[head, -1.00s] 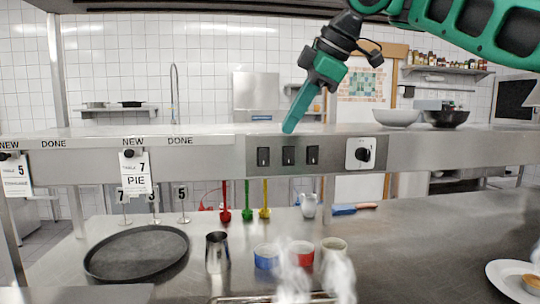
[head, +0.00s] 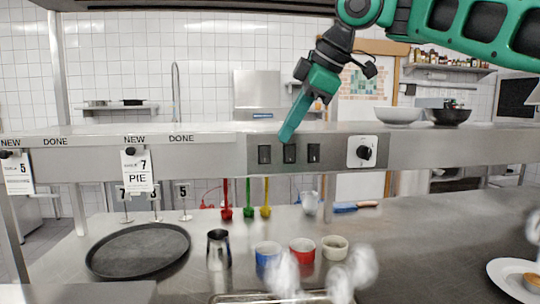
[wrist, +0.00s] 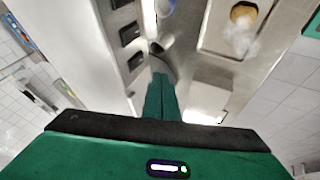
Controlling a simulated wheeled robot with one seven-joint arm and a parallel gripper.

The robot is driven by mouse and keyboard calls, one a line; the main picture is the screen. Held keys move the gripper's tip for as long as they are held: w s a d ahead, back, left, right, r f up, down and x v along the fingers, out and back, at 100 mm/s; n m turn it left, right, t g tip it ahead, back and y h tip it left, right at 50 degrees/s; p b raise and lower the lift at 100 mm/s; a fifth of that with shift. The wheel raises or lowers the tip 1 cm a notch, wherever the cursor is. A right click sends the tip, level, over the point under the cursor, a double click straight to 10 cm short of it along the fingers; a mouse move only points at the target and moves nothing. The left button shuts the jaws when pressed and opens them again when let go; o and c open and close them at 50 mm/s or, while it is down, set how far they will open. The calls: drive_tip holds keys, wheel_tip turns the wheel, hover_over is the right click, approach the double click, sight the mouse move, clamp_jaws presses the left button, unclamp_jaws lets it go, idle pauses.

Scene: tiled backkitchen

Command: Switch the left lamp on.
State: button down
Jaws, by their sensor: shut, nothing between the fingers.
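Three black switches sit in a row on the grey panel (head: 340,167) of the steel shelf's front: the left switch (head: 264,154), the middle switch (head: 289,153) and the right switch (head: 314,153). Several switches also show at the left of the wrist view (wrist: 130,34). Whether each is on or off is too small to tell. My green gripper (head: 285,138) is shut and empty, pointing down, its tip at the panel's top edge just above and between the left and middle switches. In the wrist view its fingers (wrist: 160,90) are together. I cannot tell whether it touches the panel. No lamp is recognisable.
A black knob (head: 365,153) on a white plate is right of the switches. Two bowls (head: 398,116) stand on the shelf at right. Below are a black tray (head: 138,250), a metal jug (head: 218,250), three small cups (head: 302,250) and steam. Order tickets (head: 137,170) hang at left.

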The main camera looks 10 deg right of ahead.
sight(265, 154)
drive_tip(key=w+a+f, duration=0.2)
drive_tip(key=w+f, duration=0.4)
drive_tip(key=w, duration=0.1)
drive_tip(key=shift+a+f, duration=0.25)
drive_tip(key=shift+a, duration=0.1)
drive_tip(key=shift+w, duration=0.15)
drive_tip(key=shift+w+f, duration=0.1)
drive_tip(key=shift+w, duration=0.05)
idle(0.3)
